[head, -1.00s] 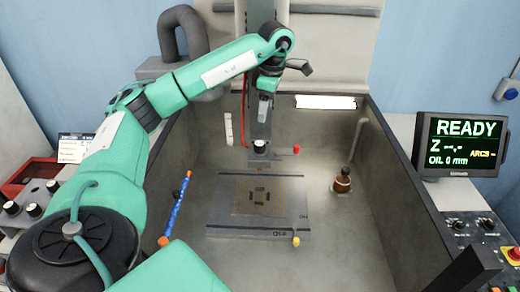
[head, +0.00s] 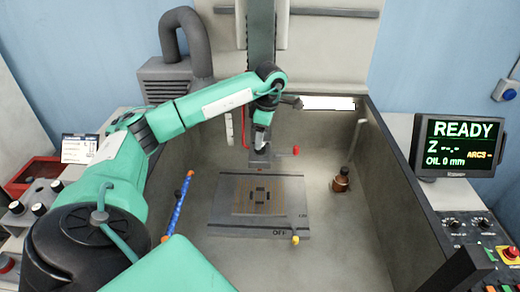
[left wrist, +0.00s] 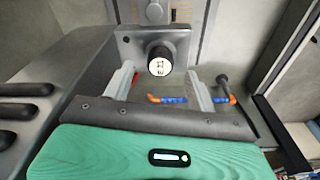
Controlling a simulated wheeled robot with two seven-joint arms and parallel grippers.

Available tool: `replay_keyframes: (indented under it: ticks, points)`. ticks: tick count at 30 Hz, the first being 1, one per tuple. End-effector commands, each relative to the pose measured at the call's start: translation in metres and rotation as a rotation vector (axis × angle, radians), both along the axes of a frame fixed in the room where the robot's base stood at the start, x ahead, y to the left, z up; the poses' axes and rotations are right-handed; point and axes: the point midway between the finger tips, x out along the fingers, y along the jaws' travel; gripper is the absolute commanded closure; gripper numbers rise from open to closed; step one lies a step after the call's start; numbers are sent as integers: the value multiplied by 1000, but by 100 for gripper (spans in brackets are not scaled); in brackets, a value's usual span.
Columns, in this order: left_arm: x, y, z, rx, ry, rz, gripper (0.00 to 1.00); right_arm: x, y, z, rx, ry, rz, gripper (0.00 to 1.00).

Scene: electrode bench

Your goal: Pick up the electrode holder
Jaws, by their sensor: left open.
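A black round piece with a white, marked face (left wrist: 160,64), apparently the electrode holder, sits against a grey plate (left wrist: 128,42) in the left wrist view. My left gripper (left wrist: 160,88) is open, with one pale finger on each side of the piece; I see no contact. In the head view my left gripper (head: 261,147) is in front of the machine's upright ram, at the grey block (head: 261,161) above the work plate, and it hides the black piece there. My right gripper is not in view.
A grey work plate (head: 224,213) with a patterned square lies on the tank floor. A blue hose with orange ends (head: 178,206) is left of it, a brown pot (head: 341,182) right. A red knob (head: 296,150) juts out beside the ram. Tank walls (head: 395,185) enclose this.

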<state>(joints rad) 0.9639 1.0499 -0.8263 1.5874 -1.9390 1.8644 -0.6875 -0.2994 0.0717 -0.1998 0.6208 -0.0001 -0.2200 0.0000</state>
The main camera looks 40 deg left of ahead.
Motion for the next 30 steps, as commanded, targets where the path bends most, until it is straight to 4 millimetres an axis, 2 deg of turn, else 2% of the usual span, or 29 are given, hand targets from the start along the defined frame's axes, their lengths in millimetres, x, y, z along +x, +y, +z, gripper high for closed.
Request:
replay_keyframes:
  ticks: [1, 6, 16, 24, 25, 30]
  points:
    - [-1, 1, -2, 0, 4, 0, 43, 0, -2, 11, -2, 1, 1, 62]
    - [-2, 3, -22, 0, 2, -1, 43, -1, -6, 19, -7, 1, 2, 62]
    - [-2, 4, -29, 0, -1, -1, 43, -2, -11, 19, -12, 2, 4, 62]
    - [-1, 3, -29, 0, -1, 0, 96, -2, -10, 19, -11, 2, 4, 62]
    - [-1, 4, -28, 0, -2, 0, 99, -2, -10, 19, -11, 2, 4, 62]
    - [-1, 4, -28, 0, -2, 0, 99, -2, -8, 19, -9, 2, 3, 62]
